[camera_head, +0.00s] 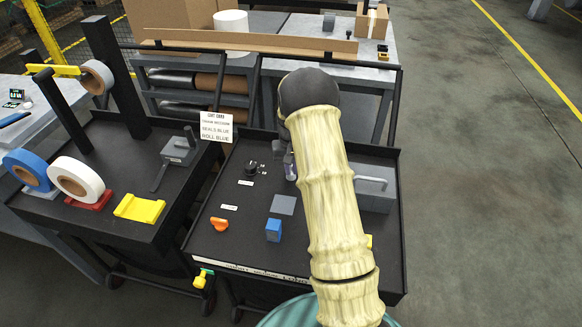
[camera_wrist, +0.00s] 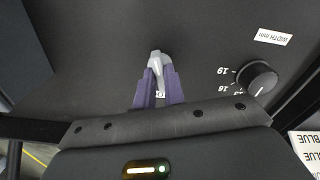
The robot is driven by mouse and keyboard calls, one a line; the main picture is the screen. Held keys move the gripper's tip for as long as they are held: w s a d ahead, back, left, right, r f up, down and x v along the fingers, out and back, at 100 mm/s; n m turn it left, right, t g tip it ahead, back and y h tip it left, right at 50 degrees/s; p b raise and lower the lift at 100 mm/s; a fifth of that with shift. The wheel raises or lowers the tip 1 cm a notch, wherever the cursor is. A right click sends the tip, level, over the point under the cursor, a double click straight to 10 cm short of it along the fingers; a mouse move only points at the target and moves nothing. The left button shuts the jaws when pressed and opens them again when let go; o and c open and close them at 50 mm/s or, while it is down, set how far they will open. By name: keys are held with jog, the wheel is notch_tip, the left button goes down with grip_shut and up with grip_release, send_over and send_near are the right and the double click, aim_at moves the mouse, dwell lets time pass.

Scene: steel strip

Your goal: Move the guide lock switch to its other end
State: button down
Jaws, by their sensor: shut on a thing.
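The guide lock switch (camera_wrist: 157,62) shows in the wrist view as a small light-grey lever standing out from the dark panel. My gripper (camera_wrist: 158,80) has its two purple-grey fingers closed on it, with the lever's tip showing beyond the fingertips. A small white label shows between the fingers, mostly hidden. In the head view my gripper (camera_head: 290,168) is down at the back of the right cart's dark top, partly behind my arm. The switch cannot be made out there, so which end it sits at is unclear.
A black width knob (camera_wrist: 257,77) stands right of my gripper in the wrist view. On the cart top are a grey square plate (camera_head: 283,204), a blue block (camera_head: 273,230), an orange knob (camera_head: 219,224) and a grey box with a handle (camera_head: 375,192).

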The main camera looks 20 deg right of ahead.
aim_at(291, 170)
jog(key=c, duration=1.5)
grip_release()
jog(key=shift+r, duration=0.1)
notch_tip(291, 170, up, 17)
jog(key=shift+r, duration=0.15)
